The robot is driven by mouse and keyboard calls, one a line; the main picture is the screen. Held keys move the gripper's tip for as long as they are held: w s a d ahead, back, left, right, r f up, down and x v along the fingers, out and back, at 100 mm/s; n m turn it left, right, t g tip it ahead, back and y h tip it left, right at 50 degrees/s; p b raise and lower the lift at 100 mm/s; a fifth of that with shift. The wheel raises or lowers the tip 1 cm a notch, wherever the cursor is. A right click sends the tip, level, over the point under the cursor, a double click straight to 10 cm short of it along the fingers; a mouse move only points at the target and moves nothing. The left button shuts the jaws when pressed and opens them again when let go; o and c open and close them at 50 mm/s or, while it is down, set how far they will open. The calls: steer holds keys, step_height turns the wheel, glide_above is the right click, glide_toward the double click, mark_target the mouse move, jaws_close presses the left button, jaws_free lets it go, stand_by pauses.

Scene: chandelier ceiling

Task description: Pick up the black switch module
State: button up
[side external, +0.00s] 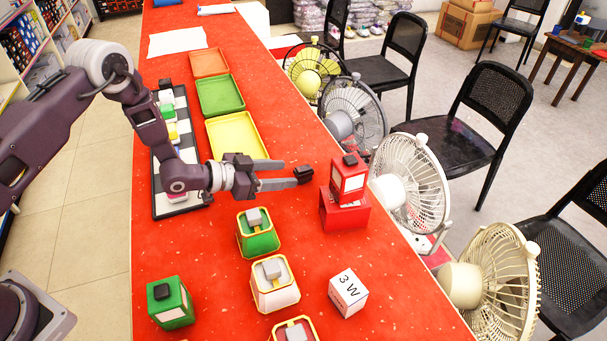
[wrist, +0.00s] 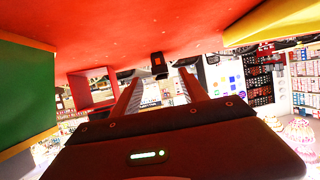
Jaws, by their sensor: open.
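A small black switch module (side external: 304,173) shows at the tips of my gripper (side external: 300,177) in the side view. In the wrist view the black module (wrist: 158,62) appears ahead, between the two fingers of my gripper (wrist: 159,77). The fingers are open, with a gap around it. I cannot tell whether the fingers touch it. Similar black pieces sit on top of a red block (side external: 349,182) and a green block (side external: 174,308).
The red block stands on another red box (side external: 343,212), right of my gripper. Blocks with grey tops, including a green one (side external: 258,240) and a white one (side external: 274,293), stand in front. A yellow tray (side external: 236,136) lies behind. Fans (side external: 410,185) line the right edge.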

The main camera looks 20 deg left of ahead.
mark_target(300, 172)
steer(key=x, duration=0.6)
steer(key=shift+w+r, duration=0.15)
jaws_close()
